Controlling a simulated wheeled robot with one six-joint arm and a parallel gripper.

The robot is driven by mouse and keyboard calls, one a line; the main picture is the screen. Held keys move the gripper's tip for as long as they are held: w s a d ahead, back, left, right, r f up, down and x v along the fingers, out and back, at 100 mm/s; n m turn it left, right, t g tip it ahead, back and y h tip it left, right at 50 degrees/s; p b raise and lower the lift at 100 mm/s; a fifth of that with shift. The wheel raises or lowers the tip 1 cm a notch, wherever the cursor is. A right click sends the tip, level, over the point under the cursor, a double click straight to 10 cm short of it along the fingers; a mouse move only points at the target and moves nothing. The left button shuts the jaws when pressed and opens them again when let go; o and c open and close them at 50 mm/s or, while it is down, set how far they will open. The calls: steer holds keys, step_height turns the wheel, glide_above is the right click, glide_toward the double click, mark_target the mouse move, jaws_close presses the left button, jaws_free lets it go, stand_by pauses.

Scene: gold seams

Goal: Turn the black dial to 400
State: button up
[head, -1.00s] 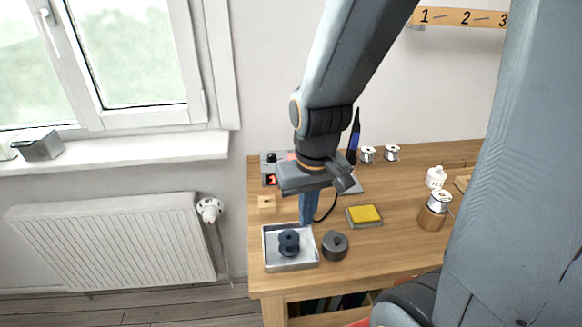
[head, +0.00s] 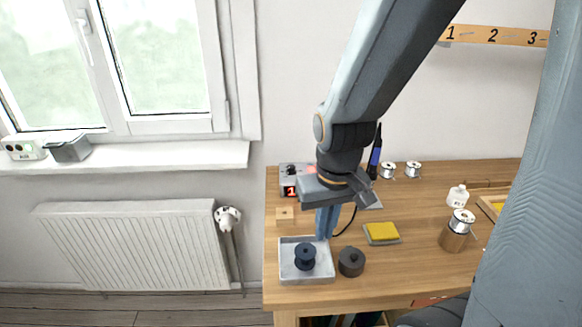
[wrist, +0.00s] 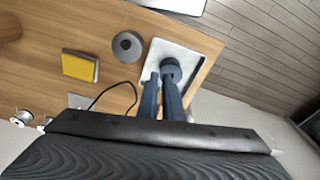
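The black dial (head: 290,169) is a small dark knob on the grey soldering station (head: 283,181) at the back left of the table. The station's red display (head: 291,191) shows a first digit that looks like 1; my gripper's body hides the rest. My gripper (head: 325,236) points down in front of the station, above the back right part of the tray, apart from the dial. In the wrist view its two blue fingers (wrist: 160,86) stand a little apart with nothing clearly between them. The dial is not visible in the wrist view.
A metal tray (head: 288,275) holds a dark blue spool (head: 305,256). Beside it stand a dark round piece (head: 351,262) and a yellow sponge (head: 382,232). A black cable (head: 346,222) curves behind my fingers.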

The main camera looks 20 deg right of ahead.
steer(key=o, duration=0.7)
steer(key=w, duration=0.1)
steer(key=w+n, duration=0.1)
steer(key=shift+w+d+r, duration=0.1)
steer(key=shift+w+r, duration=0.25)
steer(key=shift+w, duration=0.05)
steer(key=shift+o, duration=0.4)
steer(key=w+r+n+p, duration=0.1)
steer(key=w+n, duration=0.7)
steer(key=w, duration=0.8)
steer(key=shift+d+r+n+g+p, duration=0.3)
steer(key=shift+r+p, duration=0.05)
steer(key=shift+r, duration=0.2)
steer(key=n+p, duration=0.2)
steer(key=n, duration=0.9)
glide_above(291, 166)
steer(key=shift+s+f+g, duration=0.25)
steer(key=shift+f+g, duration=0.1)
steer(key=shift+g, duration=0.05)
steer(key=shift+w+f+n, duration=0.1)
steer(key=shift+f+n, duration=0.05)
steer(key=shift+n, duration=0.15)
steer(key=shift+f+p, duration=1.25)
steer(key=shift+f, duration=2.5)
jaws_close()
